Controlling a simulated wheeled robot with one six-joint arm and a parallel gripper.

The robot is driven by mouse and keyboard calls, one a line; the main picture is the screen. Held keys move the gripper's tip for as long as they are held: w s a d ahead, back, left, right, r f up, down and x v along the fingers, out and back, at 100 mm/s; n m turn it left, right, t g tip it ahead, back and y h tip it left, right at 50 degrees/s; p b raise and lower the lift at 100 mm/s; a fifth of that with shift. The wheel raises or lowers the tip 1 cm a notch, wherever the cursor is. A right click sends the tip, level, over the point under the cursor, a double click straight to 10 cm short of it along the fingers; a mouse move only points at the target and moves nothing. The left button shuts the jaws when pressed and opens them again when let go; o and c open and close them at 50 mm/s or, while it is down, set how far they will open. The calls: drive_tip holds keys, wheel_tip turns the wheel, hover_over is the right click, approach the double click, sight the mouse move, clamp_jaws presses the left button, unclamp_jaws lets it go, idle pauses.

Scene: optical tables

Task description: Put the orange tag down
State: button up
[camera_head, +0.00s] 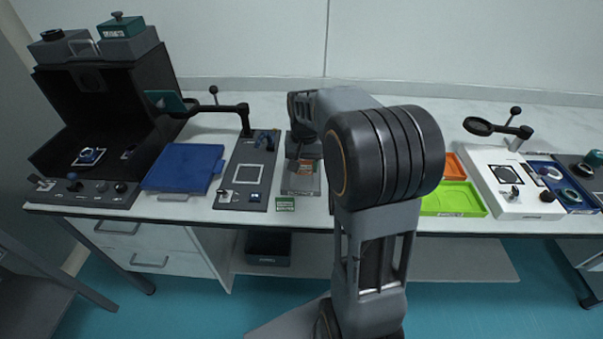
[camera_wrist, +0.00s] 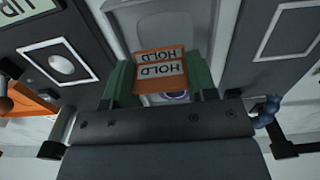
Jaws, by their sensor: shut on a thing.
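The orange tag (camera_wrist: 150,84) is between the green fingertips of my gripper (camera_wrist: 160,82) in the wrist view. The gripper is shut on it. The tag's face carries the word HOLD, which reads upside down, and HOLD shows twice there, one line above the other. A pale grey surface lies beyond the tag; I cannot tell whether the tag touches it. In the head view my arm hides most of the gripper, which is over the table just right of the dark panel (camera_head: 228,190).
A blue tray (camera_head: 184,168) and a black open box (camera_head: 100,110) stand left. A lime tray (camera_head: 455,200), an orange tray (camera_head: 453,166) and a white panel (camera_head: 505,205) stand right. A magnifier arm (camera_head: 225,108) rises behind the dark panel.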

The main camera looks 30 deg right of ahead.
sight(302, 168)
drive_tip(key=shift+w+a+f, duration=0.1)
drive_tip(key=shift+w+f, duration=0.3)
drive_tip(key=shift+f, duration=0.15)
drive_tip(key=shift+w+f+b, duration=0.15)
drive_tip(key=shift+f+b, duration=0.15)
drive_tip(key=shift+f, duration=1.3)
drive_tip(key=shift+f, duration=0.2)
drive_tip(key=o, duration=1)
